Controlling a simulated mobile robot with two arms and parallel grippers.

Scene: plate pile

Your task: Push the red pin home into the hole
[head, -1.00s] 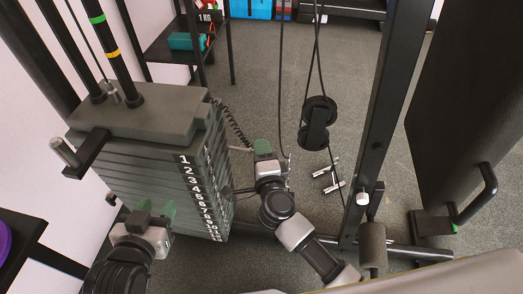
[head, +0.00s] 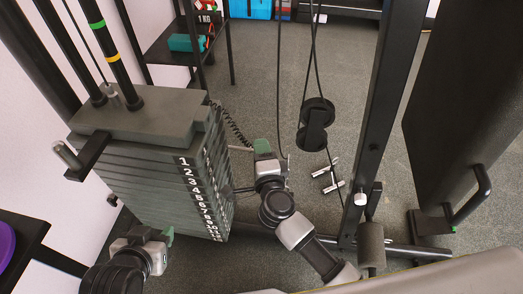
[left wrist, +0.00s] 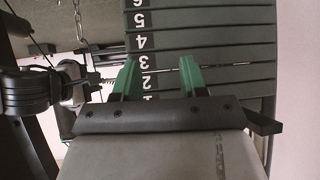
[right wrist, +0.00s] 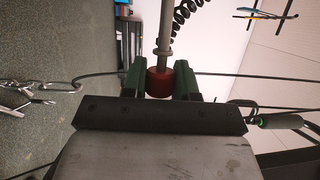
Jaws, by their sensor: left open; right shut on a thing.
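The red pin's round head (right wrist: 159,83) is between the green fingers of my right gripper (right wrist: 160,84), which is shut on it. A grey shaft shows above it in the right wrist view. In the head view my right gripper (head: 262,147) is right of the weight stack (head: 150,182), apart from it. My left gripper (head: 160,234) is low in front of the stack. In the left wrist view it (left wrist: 158,78) is open and empty, facing the numbered plates (left wrist: 205,45). I cannot make out the hole.
A black coiled cord (head: 235,127) hangs behind the stack. A black pulley (head: 316,124) hangs on cables to the right. A black upright (head: 376,110) and a padded board (head: 465,100) stand further right. Metal handles (head: 328,177) show near the floor.

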